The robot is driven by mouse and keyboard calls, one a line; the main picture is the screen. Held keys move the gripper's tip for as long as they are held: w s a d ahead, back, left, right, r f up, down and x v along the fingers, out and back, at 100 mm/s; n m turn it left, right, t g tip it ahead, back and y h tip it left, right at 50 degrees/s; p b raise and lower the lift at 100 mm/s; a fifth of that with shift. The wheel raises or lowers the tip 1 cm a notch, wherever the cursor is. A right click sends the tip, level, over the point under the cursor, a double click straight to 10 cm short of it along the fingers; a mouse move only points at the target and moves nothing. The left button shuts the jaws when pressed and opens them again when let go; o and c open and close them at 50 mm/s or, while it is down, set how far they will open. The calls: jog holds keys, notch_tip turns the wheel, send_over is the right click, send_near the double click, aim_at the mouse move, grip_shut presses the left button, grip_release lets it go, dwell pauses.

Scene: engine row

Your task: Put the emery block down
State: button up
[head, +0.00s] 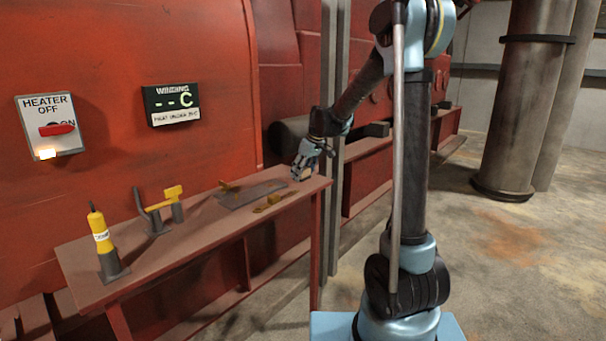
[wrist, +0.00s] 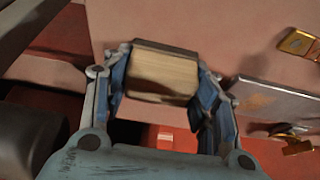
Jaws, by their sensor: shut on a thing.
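My gripper (head: 304,172) is at the right end of the red-brown bench (head: 190,245) in the head view. In the wrist view my gripper (wrist: 166,64) is shut on the emery block (wrist: 160,88), a tan block with a dark edge, with one finger on each side. The bench top (wrist: 235,30) shows just beyond the block. I cannot tell whether the block touches it. In the head view the fingers hide most of the block.
A grey plate (head: 252,194) with brass pieces lies left of my gripper; its edge (wrist: 280,98) shows in the wrist view. A grey post (head: 334,130) rises behind the bench's right end.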

jog(key=o, duration=1.3)
jog(key=shift+f, duration=0.15)
jog(key=v, duration=1.2)
jog(key=s+d+m, duration=0.2)
jog(key=s+d, duration=0.4)
jog(key=s, duration=0.3)
jog(key=s+d+f+m+h, duration=0.1)
jog(key=s+d+f, duration=0.3)
jog(key=s, duration=0.5)
jog(key=s+d+f+m+h, duration=0.1)
jog(key=s+d+f+m, duration=0.3)
jog(key=s+f, duration=0.4)
jog(key=s+d+f+m+h, duration=0.1)
jog(key=s+d+f+m, duration=0.2)
jog(key=s, duration=0.9)
jog(key=shift+d+f+h, duration=0.3)
jog(key=shift+d+f, duration=1.2)
jog(key=shift+d, duration=0.25)
